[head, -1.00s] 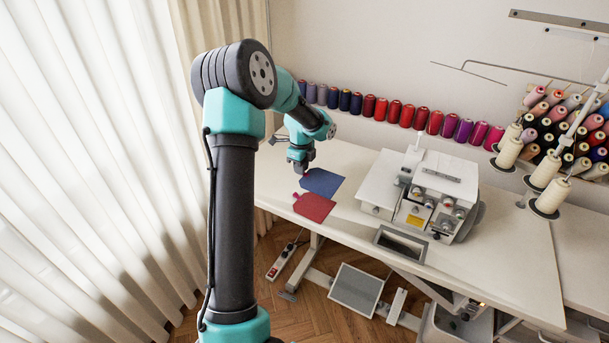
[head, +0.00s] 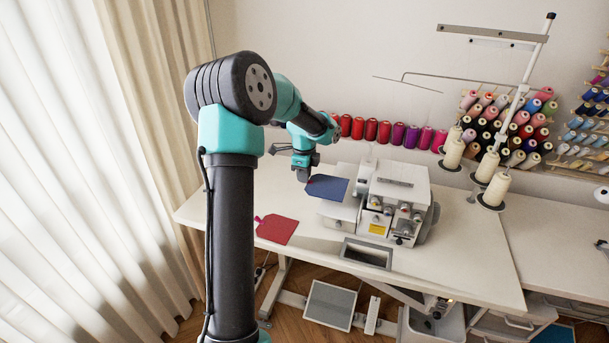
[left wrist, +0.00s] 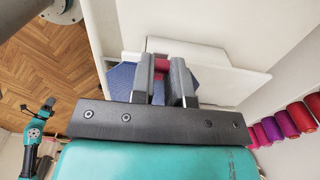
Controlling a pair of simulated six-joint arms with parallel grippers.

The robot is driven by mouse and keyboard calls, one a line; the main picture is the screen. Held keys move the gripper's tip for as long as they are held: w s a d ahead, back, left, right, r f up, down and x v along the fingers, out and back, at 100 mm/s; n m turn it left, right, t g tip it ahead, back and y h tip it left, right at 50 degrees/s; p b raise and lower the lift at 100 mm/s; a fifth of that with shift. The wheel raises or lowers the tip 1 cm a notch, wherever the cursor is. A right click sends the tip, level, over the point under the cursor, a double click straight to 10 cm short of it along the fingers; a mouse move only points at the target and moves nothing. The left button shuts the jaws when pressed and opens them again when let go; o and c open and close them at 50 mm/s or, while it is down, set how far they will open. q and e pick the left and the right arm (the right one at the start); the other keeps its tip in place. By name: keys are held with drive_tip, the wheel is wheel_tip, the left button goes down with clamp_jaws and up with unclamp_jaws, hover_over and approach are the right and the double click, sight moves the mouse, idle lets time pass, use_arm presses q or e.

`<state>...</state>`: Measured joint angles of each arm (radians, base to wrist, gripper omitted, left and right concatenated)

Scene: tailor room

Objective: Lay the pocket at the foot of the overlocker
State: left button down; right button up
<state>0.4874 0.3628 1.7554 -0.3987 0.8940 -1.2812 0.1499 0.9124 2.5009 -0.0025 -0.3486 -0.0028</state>
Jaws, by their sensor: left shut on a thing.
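The blue pocket (head: 328,188) hangs from my left gripper (head: 304,176), just left of the overlocker (head: 394,204). It overlaps the machine's flat left plate (head: 338,209) in the head view; whether it touches the plate I cannot tell. In the left wrist view my left gripper (left wrist: 168,82) is shut on a small red part at the pocket's edge. Blue cloth (left wrist: 121,80) shows beside the fingers, which hide the rest. The overlocker's foot is not clearly visible. My right gripper is not visible in the head view.
A red pocket (head: 276,229) lies flat on the white table (head: 455,262) near its front left. Thread cones (head: 385,131) line the back. Cream cones (head: 495,190) on a thread stand rise to the right of the machine.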

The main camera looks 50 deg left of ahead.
use_arm(q)
drive_tip(key=shift+f, duration=0.1)
drive_tip(key=w+d+f, duration=0.2)
drive_tip(key=d+f, duration=0.1)
drive_tip(key=f, duration=0.3)
drive_tip(key=shift+w+d+f, duration=0.15)
drive_tip(key=shift+d+f, duration=0.05)
drive_tip(key=shift+d, duration=0.2)
idle(0.9)
drive_tip(key=shift+f, duration=0.15)
idle(0.6)
drive_tip(key=c, duration=1)
unclamp_jaws()
drive_tip(key=shift+c, duration=0.2)
